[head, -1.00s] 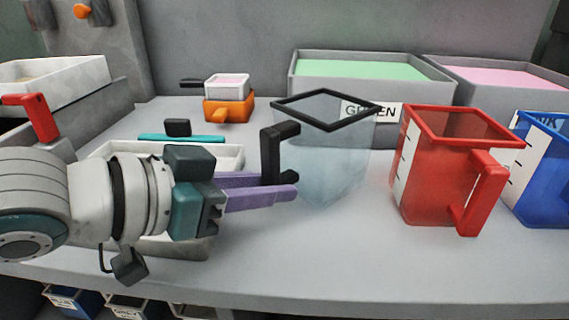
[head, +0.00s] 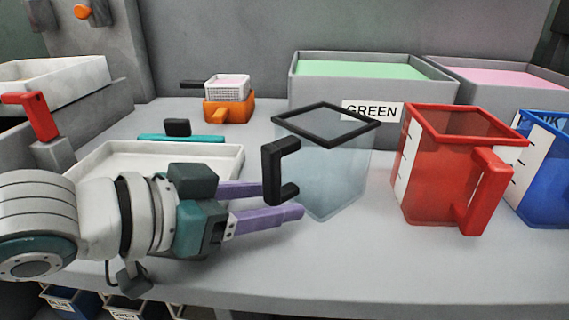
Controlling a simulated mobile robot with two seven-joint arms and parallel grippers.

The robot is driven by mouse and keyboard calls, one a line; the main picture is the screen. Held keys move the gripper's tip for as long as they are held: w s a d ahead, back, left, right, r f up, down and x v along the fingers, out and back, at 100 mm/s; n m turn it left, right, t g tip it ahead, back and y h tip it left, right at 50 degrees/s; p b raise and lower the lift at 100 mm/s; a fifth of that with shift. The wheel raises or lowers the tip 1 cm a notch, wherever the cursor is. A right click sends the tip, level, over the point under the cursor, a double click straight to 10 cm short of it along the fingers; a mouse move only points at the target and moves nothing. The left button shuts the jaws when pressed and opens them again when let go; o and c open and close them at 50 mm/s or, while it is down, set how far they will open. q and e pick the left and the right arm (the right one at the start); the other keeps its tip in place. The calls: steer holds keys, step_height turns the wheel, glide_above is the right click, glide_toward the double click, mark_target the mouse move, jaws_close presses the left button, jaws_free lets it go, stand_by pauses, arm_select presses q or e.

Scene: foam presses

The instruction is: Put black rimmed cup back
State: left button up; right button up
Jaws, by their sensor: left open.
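The black-rimmed cup (head: 328,170) is clear, with a square black rim and a black handle on its left side. It stands upright on the grey table, left of the red cup. My left gripper (head: 282,200) comes in from the left with its purple fingers spread apart. The fingertips are at the cup's black handle, one finger behind it and one in front and below. I cannot tell whether they touch it. My right gripper is not in view.
A red cup (head: 450,180) and a blue cup (head: 542,180) stand to the right. Behind are a bin of green material (head: 370,88) labelled GREEN and a pink one (head: 500,82). A white tray (head: 110,150) lies beside my left arm.

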arm_select(q)
steer(key=shift+r, duration=0.1)
steer(key=shift+s+a+r, duration=0.1)
steer(key=shift+a+r, duration=0.05)
steer(key=shift+r, duration=0.05)
steer(key=p+v, duration=0.2)
steer(key=v, duration=0.9)
steer(key=shift+s+a+p, duration=0.2)
steer(key=shift+s+p, duration=0.05)
steer(key=shift+p, duration=0.15)
steer(key=shift+s+d+f, duration=0.1)
steer(key=shift+d, duration=0.15)
steer(key=s+d+f+n+y, duration=0.2)
steer(key=d+y, duration=0.1)
steer(key=s+a+f+n+g+y, duration=0.2)
steer(key=s+a+g+y, duration=0.1)
steer(key=s, duration=0.3)
steer(key=s+a+f+n+g+y, duration=0.2)
steer(key=s+a+f+n+y, duration=0.1)
steer(key=s+a, duration=0.3)
steer(key=shift+s+a+f+g, duration=0.2)
steer(key=shift+s+f+g, duration=0.2)
steer(key=shift+s, duration=0.45)
